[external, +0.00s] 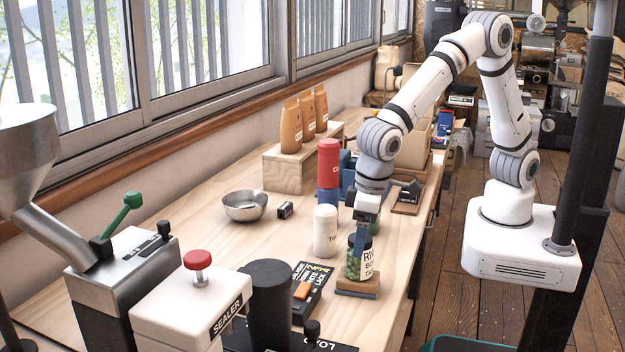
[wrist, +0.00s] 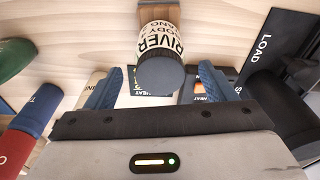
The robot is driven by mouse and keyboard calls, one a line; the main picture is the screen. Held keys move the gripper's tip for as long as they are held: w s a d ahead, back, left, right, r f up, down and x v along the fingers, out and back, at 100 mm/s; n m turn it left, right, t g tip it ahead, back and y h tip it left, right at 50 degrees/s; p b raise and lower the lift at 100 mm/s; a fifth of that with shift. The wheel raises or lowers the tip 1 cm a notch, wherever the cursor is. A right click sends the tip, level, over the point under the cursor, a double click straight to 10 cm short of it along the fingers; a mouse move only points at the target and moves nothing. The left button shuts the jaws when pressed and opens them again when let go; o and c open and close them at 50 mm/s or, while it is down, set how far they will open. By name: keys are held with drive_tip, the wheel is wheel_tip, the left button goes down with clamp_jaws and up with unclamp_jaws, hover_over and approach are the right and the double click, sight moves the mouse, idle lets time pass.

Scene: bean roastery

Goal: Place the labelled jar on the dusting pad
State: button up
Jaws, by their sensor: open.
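The labelled jar (external: 367,262), with a dark lid, a white label and green contents, stands upright on the dusting pad (external: 357,290), a small brown-topped block on the bench. My gripper (external: 362,236) is lowered over the jar, with a blue finger in front of it in the external view. In the wrist view the jar (wrist: 160,48) shows between the two spread blue fingers of my gripper (wrist: 162,80), with gaps beside the lid. The pad (wrist: 158,14) shows behind it. The jaws are open.
A cream canister (external: 325,232) stands just left of the jar, and a red and blue stack (external: 328,165) behind it. A black board with an orange piece (external: 302,291) lies nearby. A metal bowl (external: 245,206) is farther left.

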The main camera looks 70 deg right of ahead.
drive_tip(key=r, duration=0.5)
drive_tip(key=s+r, duration=0.1)
drive_tip(key=r, duration=0.2)
drive_tip(key=shift+b, duration=0.3)
drive_tip(key=shift+d, duration=0.1)
drive_tip(key=w+d+r, duration=0.2)
drive_tip(key=d, duration=0.8)
drive_tip(key=w+d+r, duration=0.2)
drive_tip(key=d, duration=0.9)
drive_tip(key=s+d, duration=0.6)
drive_tip(key=d, duration=0.4)
drive_tip(key=s+d+f+m+t, duration=0.1)
drive_tip(key=s+d, duration=0.4)
drive_tip(key=d, duration=0.6)
drive_tip(key=shift+s+f+m+t, duration=0.3)
drive_tip(key=shift+s, duration=0.1)
